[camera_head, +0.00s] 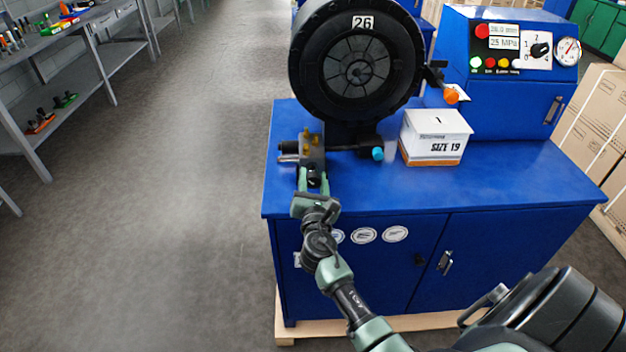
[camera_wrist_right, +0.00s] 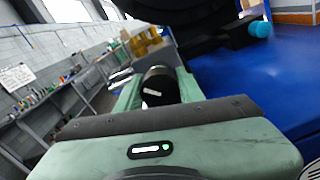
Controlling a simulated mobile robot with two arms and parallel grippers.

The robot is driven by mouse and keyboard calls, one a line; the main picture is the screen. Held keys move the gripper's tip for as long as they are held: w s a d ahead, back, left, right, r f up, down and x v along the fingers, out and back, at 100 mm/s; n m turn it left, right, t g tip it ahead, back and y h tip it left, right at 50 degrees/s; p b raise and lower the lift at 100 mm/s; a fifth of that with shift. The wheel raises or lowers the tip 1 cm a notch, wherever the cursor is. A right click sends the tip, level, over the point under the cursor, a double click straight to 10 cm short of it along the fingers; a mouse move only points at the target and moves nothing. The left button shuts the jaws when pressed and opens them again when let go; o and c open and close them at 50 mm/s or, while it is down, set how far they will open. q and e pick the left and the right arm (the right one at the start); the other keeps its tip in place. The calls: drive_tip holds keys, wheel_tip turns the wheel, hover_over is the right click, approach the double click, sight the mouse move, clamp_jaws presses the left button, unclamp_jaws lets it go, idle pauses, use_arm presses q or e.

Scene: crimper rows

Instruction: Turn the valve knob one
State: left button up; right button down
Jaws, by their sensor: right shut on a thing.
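The black valve knob (camera_head: 314,179) is on the front of a small valve block (camera_head: 312,148) with brass fittings, at the left front of the crimper. My right gripper (camera_head: 313,182) reaches it from below, its green fingers on either side of the knob and shut on it. In the right wrist view the knob (camera_wrist_right: 160,85) shows between the two fingers, with a white mark on its face. The contact faces are partly hidden. My left gripper is not in view.
The round black crimper head (camera_head: 357,70) marked 26 stands on the blue bench (camera_head: 500,180). A SIZE 19 box (camera_head: 436,137) and a blue-tipped part (camera_head: 377,153) are right of the valve. A control panel (camera_head: 515,48) is at the back right. Floor at left is clear.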

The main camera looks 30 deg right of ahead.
sight(313, 184)
drive_tip(key=m+b, duration=0.2)
drive_tip(key=m, duration=0.2)
drive_tip(key=shift+f+m, duration=0.15)
drive_tip(key=shift+m, duration=0.25)
drive_tip(key=shift+m+b, duration=1.15)
drive_tip(key=shift+m, duration=0.85)
drive_tip(key=c, duration=0.9)
unclamp_jaws()
drive_tip(key=b+v, duration=0.1)
drive_tip(key=v, duration=0.7)
